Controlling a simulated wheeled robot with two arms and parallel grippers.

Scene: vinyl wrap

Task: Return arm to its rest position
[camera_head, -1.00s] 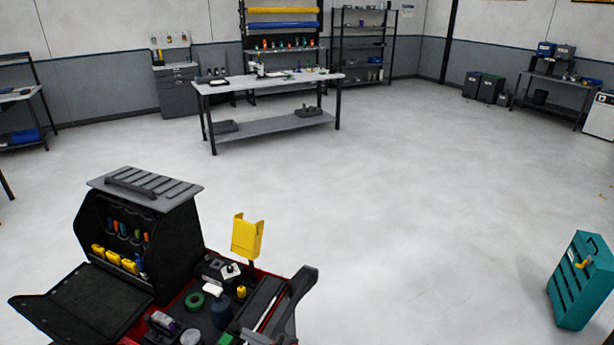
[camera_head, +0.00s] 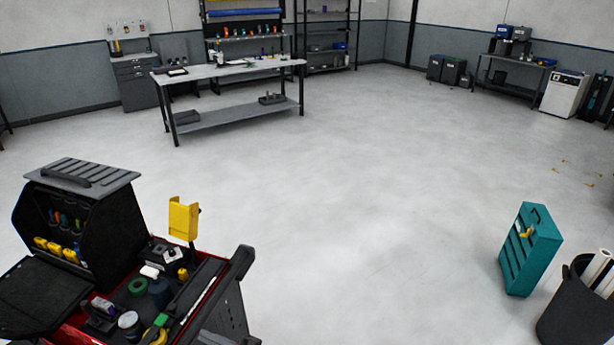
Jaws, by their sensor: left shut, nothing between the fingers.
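I cannot make out either gripper or any arm of mine in the head view. A red tool cart (camera_head: 75,337) with a black tool case (camera_head: 112,225) stands at the lower left. The case's grey ribbed lid top (camera_head: 80,173) is uppermost, and its front flap (camera_head: 38,297) lies folded down. On the cart lie a green tape roll (camera_head: 138,286), a dark bottle (camera_head: 160,293) and other small tools. A yellow holder (camera_head: 183,217) stands upright at the cart's back edge.
A teal cabinet (camera_head: 530,250) stands on the floor at the right, beside a black bin (camera_head: 570,315) holding white rolls (camera_head: 597,268). A workbench (camera_head: 230,69) and shelves (camera_head: 325,45) are at the back. The floor (camera_head: 370,200) in the middle is clear.

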